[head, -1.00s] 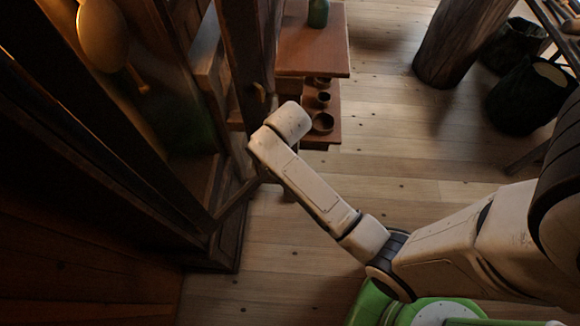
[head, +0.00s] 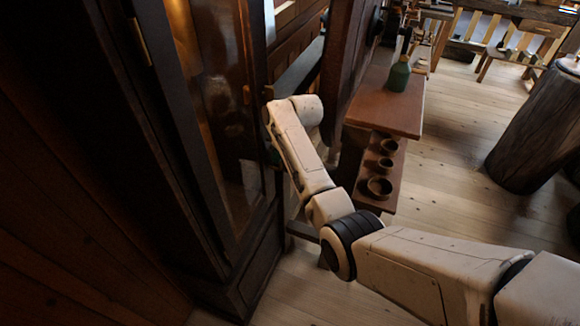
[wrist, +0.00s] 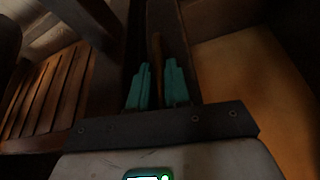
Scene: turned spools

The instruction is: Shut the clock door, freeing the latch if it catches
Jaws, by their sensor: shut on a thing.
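The clock door (head: 258,62), a dark wooden frame around a glass pane, is at the left of the head view. It lies close along the case front; I cannot tell if it is fully shut. A small orange-brown piece, maybe the latch (head: 247,95), shows on its frame. My gripper (wrist: 157,72), with teal fingers, is shut on a slim brown bar (wrist: 156,48) in the wrist view, against a dark upright. The bar looks like part of the door, but which part is unclear. In the head view my arm mostly hides the gripper at the door's right edge.
A red-brown bench (head: 385,104) with a green bottle (head: 398,77) stands right of the door. Several small bowls sit on its lower shelf, close to my arm. A dark post (head: 346,60) rises beside it. A log stump (head: 530,140) and open plank floor lie further right.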

